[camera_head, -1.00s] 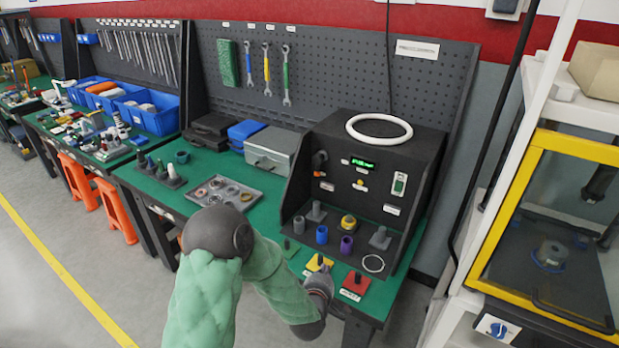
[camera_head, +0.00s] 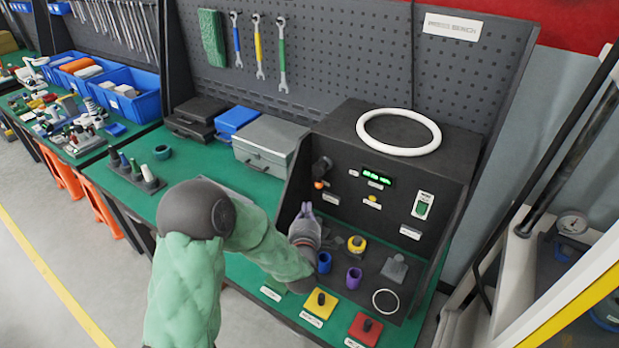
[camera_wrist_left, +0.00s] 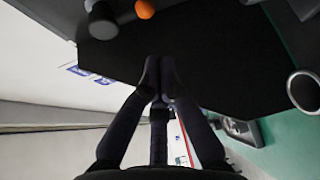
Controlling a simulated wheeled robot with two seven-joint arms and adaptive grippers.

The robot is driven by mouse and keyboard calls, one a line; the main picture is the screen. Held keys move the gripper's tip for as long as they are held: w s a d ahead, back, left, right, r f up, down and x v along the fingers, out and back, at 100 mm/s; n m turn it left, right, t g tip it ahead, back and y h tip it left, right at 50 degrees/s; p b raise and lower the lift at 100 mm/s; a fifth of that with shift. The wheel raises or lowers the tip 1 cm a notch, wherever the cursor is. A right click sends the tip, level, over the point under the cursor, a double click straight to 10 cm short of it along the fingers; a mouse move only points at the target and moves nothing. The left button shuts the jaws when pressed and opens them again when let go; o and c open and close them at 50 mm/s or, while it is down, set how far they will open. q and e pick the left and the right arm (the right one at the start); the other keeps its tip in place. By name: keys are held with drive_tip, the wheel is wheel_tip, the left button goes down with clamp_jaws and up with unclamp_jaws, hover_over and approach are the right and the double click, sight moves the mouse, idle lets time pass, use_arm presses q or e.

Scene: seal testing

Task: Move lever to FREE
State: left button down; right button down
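The lever (camera_head: 320,170) is on the left part of the black test panel (camera_head: 345,195), a dark grip with an orange tip. In the left wrist view, an orange ball (camera_wrist_left: 145,9) and a dark grey knob beside it show at the top edge. My left gripper (camera_head: 306,209) points up in front of the panel, below and slightly left of the lever and apart from it. In the left wrist view its fingertips (camera_wrist_left: 159,62) are together with nothing between them. Any FREE label is too small to read. My right gripper is not in view.
A white ring (camera_head: 398,128) lies on top of the panel box. Blue (camera_head: 324,262) and purple (camera_head: 354,277) cups and a yellow part (camera_head: 357,244) stand on the shelf below. Yellow (camera_head: 319,303) and red (camera_head: 365,328) blocks sit in front. A grey case (camera_head: 268,149) stands left.

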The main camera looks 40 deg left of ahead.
sight(321, 175)
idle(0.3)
use_arm(q)
drive_tip(key=b+x, duration=0.1)
drive_tip(key=x, duration=0.9)
drive_tip(key=shift+b, duration=0.4)
